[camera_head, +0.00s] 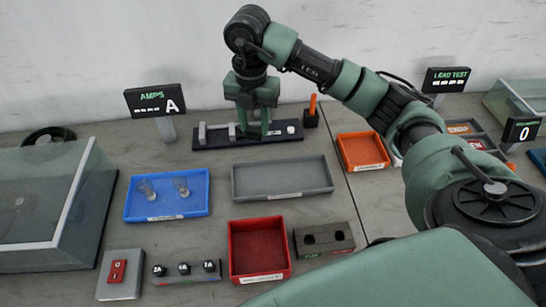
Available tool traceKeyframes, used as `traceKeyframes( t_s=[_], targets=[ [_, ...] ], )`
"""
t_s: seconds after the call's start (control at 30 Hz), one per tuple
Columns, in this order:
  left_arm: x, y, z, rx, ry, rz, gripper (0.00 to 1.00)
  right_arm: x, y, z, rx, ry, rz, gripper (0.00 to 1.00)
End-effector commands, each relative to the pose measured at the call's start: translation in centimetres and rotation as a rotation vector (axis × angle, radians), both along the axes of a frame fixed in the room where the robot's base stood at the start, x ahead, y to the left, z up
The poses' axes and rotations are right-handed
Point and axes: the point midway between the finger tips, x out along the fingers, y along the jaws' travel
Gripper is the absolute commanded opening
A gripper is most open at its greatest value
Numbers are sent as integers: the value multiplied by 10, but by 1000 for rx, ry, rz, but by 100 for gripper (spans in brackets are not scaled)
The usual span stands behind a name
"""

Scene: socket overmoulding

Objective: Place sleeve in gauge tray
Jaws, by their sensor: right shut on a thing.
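My right gripper (257,122) points down at a dark fixture (283,134) at the back of the table. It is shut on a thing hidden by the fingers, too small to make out. Two clear, rounded pieces (181,187) lie in a blue tray (130,206) at the left; I cannot tell whether they are sleeves. A grey tray (283,193) in the middle is empty. A red tray (235,251) at the front is also empty. The tray labels are too small to read, so I cannot tell which is the gauge tray. My left gripper is out of view.
A clear-lidded box (62,195) stands at the left. A red switch (117,271), a row of black knobs (184,269) and a two-hole block (324,240) line the front. An orange tray (363,152) is at the right. My right arm covers the right side.

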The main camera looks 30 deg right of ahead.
Motion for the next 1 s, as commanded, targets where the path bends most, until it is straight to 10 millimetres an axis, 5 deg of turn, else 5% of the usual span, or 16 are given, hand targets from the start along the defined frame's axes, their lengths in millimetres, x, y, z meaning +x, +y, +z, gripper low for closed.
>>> traceKeyframes(
  t_s=[0.6, 1.0],
  targets=[
    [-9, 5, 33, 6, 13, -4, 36, -1, 0, -139, 0, 4, -23, 0],
    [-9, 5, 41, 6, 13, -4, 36, -1, 0, -187, 1, 3, -22, 0]
  ],
)
